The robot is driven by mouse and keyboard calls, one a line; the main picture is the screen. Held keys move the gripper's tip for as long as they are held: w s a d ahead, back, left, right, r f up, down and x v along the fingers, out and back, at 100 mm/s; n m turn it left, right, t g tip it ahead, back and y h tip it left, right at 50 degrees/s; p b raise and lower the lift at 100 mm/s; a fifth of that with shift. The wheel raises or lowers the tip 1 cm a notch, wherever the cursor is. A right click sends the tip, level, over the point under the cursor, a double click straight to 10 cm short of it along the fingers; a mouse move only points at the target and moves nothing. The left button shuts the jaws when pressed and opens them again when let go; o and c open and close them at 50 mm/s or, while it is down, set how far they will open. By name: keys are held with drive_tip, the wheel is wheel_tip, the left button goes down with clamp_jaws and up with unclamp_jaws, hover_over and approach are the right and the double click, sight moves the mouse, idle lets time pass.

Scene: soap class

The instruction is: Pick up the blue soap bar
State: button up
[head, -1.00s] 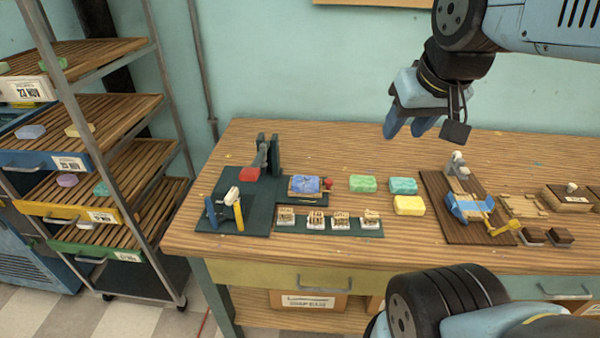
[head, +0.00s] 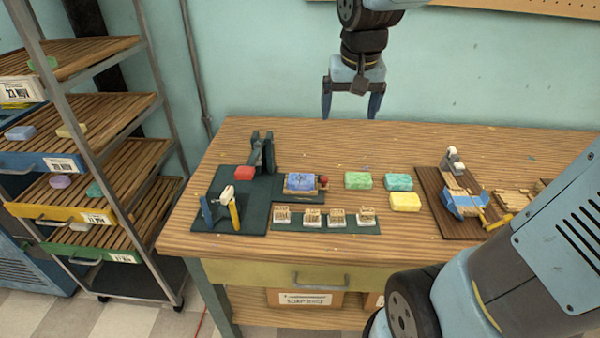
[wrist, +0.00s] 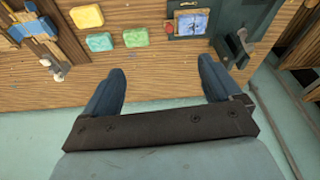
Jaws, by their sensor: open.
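The blue soap bar (head: 301,181) lies in a small wooden holder on a dark green mat, left of the middle of the bench. It also shows in the wrist view (wrist: 191,24), at the top, right of centre. My gripper (head: 350,115) hangs above the back part of the bench, its fingers pointing down and spread apart. It is open and empty, up and to the right of the blue bar in the head view. In the wrist view, the two blue fingers (wrist: 161,84) have bare wood between them, with the blue bar beyond their tips.
Green (head: 358,180), teal (head: 398,182) and yellow (head: 405,202) bars lie right of the blue one. Several stamps (head: 338,217) line a mat in front. The bench's back strip is clear.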

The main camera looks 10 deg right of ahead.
drive_tip(key=w+a+f+g, duration=0.2)
drive_tip(key=w+a+f, duration=0.2)
drive_tip(key=w+f, duration=0.25)
drive_tip(key=m+g, duration=0.1)
hover_over(301, 178)
wheel_tip(301, 178, down, 15)
drive_tip(key=shift+w+r, duration=0.1)
drive_tip(key=shift+w, duration=0.05)
drive_tip(key=shift+s+f, duration=0.2)
drive_tip(key=shift+f, duration=2.4)
drive_tip(key=shift+c, duration=0.4)
drive_tip(key=c, duration=0.7)
drive_tip(key=shift+o, duration=0.2)
